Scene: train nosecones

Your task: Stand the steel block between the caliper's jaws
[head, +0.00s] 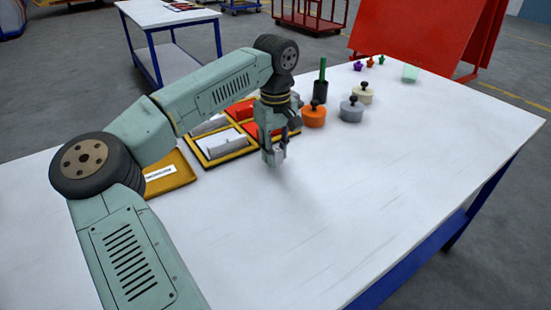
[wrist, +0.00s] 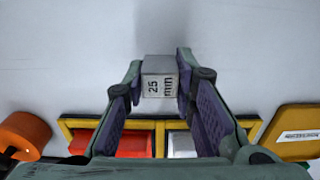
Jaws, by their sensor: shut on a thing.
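The steel block (wrist: 159,77), a small grey piece marked "25 mm", is between the fingertips of my gripper (wrist: 159,82) in the wrist view, with a finger on each side. In the head view my gripper (head: 274,154) points down over the white table, in front of the yellow-edged tray, with the grey block low between its fingers. I cannot tell if the block touches the table. No caliper can be made out for sure; a grey piece (head: 227,146) lies in the tray's near compartment, and my arm covers part of the tray.
The yellow-edged tray (head: 229,159) has red and white compartments; a yellow labelled tray (head: 180,181) is left of it. Orange (head: 313,117), grey (head: 351,111) and cream (head: 363,95) knobbed pieces and a black cup (head: 320,92) stand behind. The table's right and front (head: 400,190) are clear.

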